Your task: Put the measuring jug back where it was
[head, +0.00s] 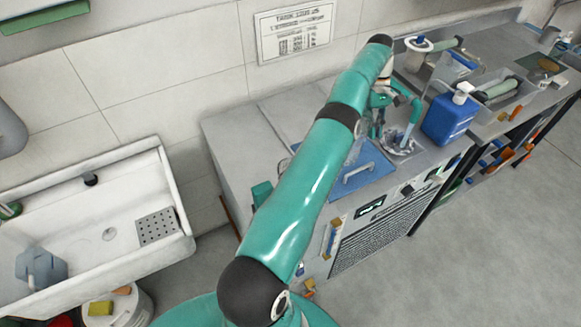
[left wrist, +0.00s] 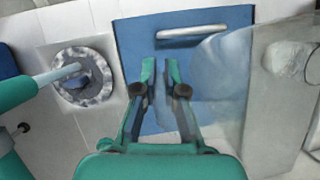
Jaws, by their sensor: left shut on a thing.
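My left gripper (head: 378,128) is at the end of the teal arm, above the counter with the blue hinged panel. In the left wrist view its two fingers (left wrist: 160,78) are close together and shut on the measuring jug (left wrist: 222,75). The jug is clear and see-through, to the right of the fingers, and the blue panel shows through it. Its grip point is hard to make out. In the head view the arm hides most of the jug. My right gripper is out of view.
A blue panel with a pale handle (head: 355,178) lies below the gripper. A blue bottle (head: 449,118) stands to the right. A white sink (head: 75,190) at the left holds a blue-grey container (head: 40,265).

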